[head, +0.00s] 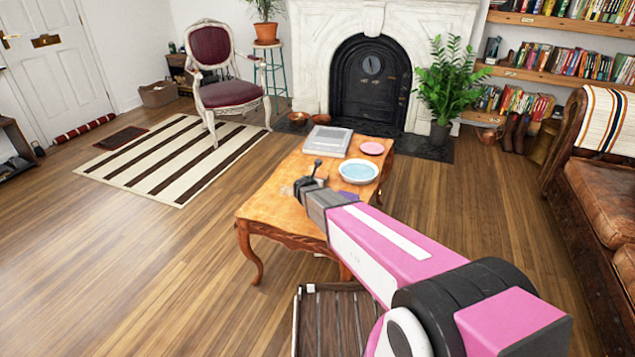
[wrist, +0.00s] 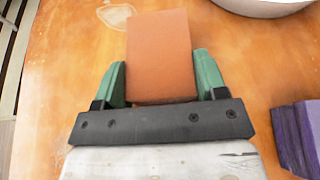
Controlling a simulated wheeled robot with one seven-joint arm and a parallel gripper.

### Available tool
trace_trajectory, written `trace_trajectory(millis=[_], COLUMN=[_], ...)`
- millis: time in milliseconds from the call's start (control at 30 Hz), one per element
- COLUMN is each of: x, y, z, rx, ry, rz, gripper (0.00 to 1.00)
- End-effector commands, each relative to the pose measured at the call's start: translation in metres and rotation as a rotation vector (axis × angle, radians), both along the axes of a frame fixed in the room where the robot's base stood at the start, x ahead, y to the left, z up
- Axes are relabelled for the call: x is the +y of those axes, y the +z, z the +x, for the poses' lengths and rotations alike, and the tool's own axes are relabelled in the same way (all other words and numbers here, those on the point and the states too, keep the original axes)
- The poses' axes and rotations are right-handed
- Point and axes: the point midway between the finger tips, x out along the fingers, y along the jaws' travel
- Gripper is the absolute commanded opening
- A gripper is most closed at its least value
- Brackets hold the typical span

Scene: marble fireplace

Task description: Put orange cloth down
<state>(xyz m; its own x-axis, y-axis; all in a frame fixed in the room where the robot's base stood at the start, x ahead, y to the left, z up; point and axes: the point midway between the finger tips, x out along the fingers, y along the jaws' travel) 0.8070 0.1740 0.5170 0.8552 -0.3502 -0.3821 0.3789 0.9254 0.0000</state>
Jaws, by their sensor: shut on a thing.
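The orange cloth (wrist: 158,40) is a folded, block-like piece in the wrist view. My gripper (wrist: 160,70) is shut on it, with one green finger against each side. The cloth is over the wooden table (wrist: 60,80); I cannot tell whether it touches the tabletop. In the head view my gripper (head: 311,178) is over the left part of the table (head: 262,208). There the cloth cannot be made out against the orange wood.
A folded purple cloth (wrist: 298,138) lies right of my gripper. A white bowl with a blue inside (head: 358,171), a pink plate (head: 372,148) and a grey book-like object (head: 328,140) occupy the table's far part. A slatted wooden piece (head: 330,320) stands below the near edge.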

Motion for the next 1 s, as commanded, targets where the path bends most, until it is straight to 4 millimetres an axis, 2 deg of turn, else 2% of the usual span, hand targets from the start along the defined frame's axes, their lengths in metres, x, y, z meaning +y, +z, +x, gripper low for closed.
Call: trace_trajectory(millis=[200, 233, 300, 667, 767, 1000], x=[0.000, 0.000, 0.000, 0.000, 0.004, 0.019], y=[-0.002, -0.003, -0.002, 0.002, 0.006, 0.024], z=[0.000, 0.000, 0.000, 0.000, -0.011, -0.052], rx=[0.000, 0.000, 0.000, 0.000, 0.000, 0.000], ry=[0.000, 0.000, 0.000, 0.000, 0.001, 0.002], rz=[0.000, 0.000, 0.000, 0.000, 0.000, 0.000], gripper=[0.42, 0.69, 0.91, 0.91, 0.91, 0.91])
